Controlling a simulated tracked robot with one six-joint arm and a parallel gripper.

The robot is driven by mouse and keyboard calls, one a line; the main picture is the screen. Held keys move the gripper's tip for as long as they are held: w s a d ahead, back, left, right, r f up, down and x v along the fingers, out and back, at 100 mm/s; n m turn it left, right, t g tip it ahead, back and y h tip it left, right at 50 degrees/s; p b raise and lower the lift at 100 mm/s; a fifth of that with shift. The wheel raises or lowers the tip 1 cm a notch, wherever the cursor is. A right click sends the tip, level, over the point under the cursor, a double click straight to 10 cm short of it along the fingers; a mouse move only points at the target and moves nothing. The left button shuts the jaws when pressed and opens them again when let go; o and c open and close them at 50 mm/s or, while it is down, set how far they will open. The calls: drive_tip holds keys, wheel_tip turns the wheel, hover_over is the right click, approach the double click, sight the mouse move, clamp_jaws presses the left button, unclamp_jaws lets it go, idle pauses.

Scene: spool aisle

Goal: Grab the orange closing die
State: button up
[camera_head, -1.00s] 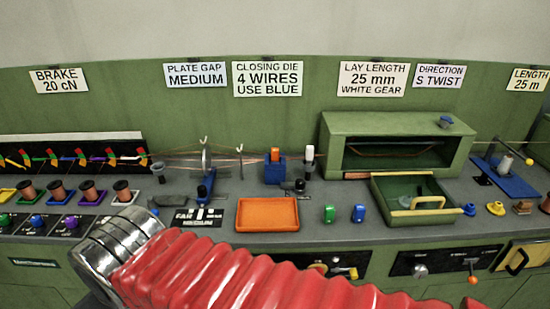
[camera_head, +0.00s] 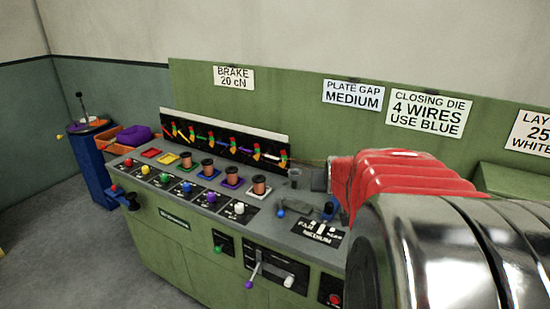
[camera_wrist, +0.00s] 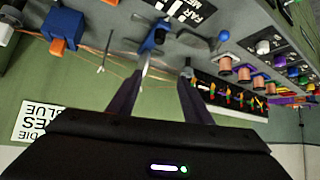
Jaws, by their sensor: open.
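The orange closing die (camera_wrist: 59,46) shows at the upper left of the wrist view, seated in a blue block (camera_wrist: 66,22); the scene looks upside down there. My gripper (camera_wrist: 166,66) is open, its two dark fingers apart with nothing held between them. The die lies to the left of both fingers in that view, well clear of them. In the head view my red and silver arm covers the right side. The die and my gripper do not show there.
A blue stand (camera_wrist: 155,36) is close to the left fingertip, with thin wires crossing nearby. Copper spools (camera_head: 208,167) line the console (camera_head: 190,230). A gauge panel (camera_head: 222,137) rises behind them. Open floor (camera_head: 50,230) lies at the left.

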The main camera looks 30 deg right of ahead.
drive_tip(key=s+d+f+m+h, duration=0.1)
drive_tip(key=s+d, duration=0.3)
drive_tip(key=d, duration=0.4)
drive_tip(key=s+d+f+m+g+h, duration=0.1)
drive_tip(key=s+d+f+m, duration=0.1)
drive_tip(key=d, duration=0.7)
drive_tip(key=s+d+f+m+h, duration=0.1)
drive_tip(key=s+d+f+h, duration=0.1)
drive_tip(key=s+d, duration=0.3)
drive_tip(key=d, duration=0.3)
drive_tip(key=shift+s+d+g, duration=0.25)
drive_tip(key=shift+s+g, duration=0.05)
drive_tip(key=shift+s, duration=0.05)
drive_tip(key=shift+d+f, duration=0.1)
drive_tip(key=shift+x, duration=4.2)
drive_tip(key=shift+d, duration=0.1)
drive_tip(key=shift+x, duration=2.45)
drive_tip(key=shift+d, duration=0.1)
